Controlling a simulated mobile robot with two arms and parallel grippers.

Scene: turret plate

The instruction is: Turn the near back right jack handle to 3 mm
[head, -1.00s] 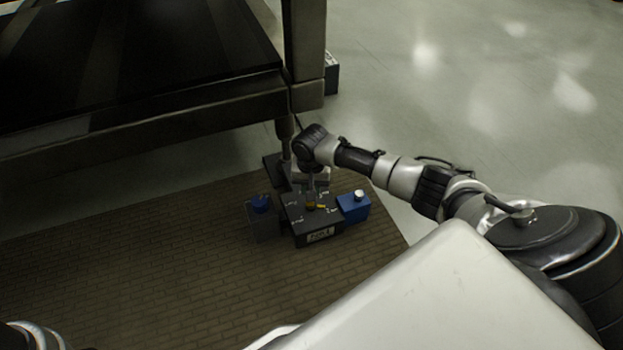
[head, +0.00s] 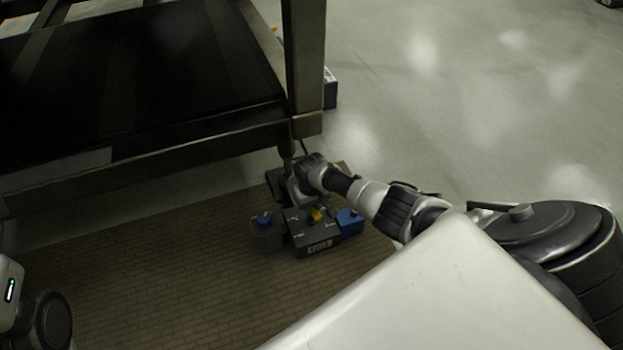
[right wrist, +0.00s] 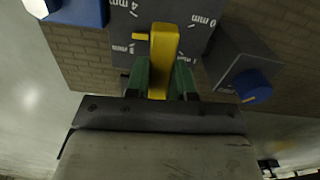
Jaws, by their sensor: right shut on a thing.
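The yellow jack handle (right wrist: 163,55) stands between the green-tipped fingers of my right gripper (right wrist: 161,78), which is shut on it. In the head view the handle (head: 315,215) shows on top of the dark jack box (head: 316,243), below my right wrist. In the right wrist view the box's dial face (right wrist: 196,42) shows upside down, with 0 mm, 1 mm, 3 and 4 mm marks. A short yellow pointer (right wrist: 140,36) sticks out to the left, close to the 3 mark, on its side towards 4 mm. My left gripper is out of frame; only part of that arm shows.
A grey box with a blue knob (head: 264,220) stands left of the jack box, and a blue box (head: 349,222) right of it. A large frame (head: 180,140) stands behind, with its leg (head: 304,60) close to my right arm. Brick-patterned floor (head: 180,270) is clear in front.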

